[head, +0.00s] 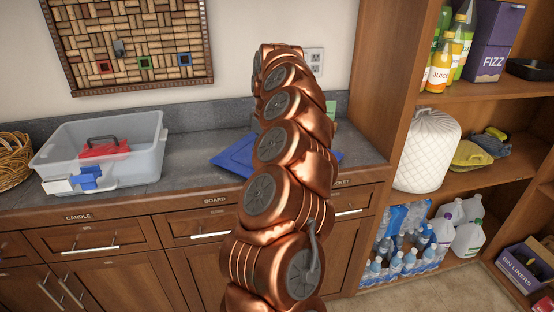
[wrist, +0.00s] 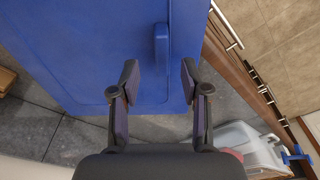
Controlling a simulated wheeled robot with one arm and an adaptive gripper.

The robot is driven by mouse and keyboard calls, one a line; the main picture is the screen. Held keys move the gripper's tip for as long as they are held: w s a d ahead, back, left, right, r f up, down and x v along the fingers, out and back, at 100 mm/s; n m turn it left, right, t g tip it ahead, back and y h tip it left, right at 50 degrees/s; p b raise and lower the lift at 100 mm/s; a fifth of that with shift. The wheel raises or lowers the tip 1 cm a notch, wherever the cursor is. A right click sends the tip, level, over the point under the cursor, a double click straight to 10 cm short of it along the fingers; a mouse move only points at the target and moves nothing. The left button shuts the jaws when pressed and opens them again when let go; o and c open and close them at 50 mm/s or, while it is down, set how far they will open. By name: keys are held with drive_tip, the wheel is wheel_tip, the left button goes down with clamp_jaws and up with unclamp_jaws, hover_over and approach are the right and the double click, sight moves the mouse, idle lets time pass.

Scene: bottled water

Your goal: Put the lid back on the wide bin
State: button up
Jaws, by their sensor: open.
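The blue lid (head: 233,157) lies on the grey counter in the head view, partly hidden behind my arm. In the wrist view the lid (wrist: 100,50) fills the upper left, with a raised blue handle (wrist: 161,48) on it. My gripper (wrist: 159,78) is open and empty, its two fingers near the handle's lower end, apart from it in the picture. My gripper is hidden behind the arm in the head view. The wide clear bin (head: 146,150) stands lidless on the counter at left, with blue latches on its front. It also shows at the wrist view's lower right (wrist: 240,137).
A red item (head: 103,149) with a dark handle sits in the bin. A wicker basket (head: 12,160) stands at far left. A shelf unit (head: 380,80) with bottles rises right of the counter. Bare counter (head: 190,150) lies between bin and lid.

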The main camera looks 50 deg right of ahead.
drive_tip(key=shift+w+a+f+p, duration=0.15)
drive_tip(key=shift+f+p, duration=0.15)
drive_tip(key=shift+f, duration=0.85)
drive_tip(key=shift+w+f+p, duration=0.1)
drive_tip(key=shift+f+p, duration=0.2)
drive_tip(key=shift+f, duration=0.85)
clamp_jaws()
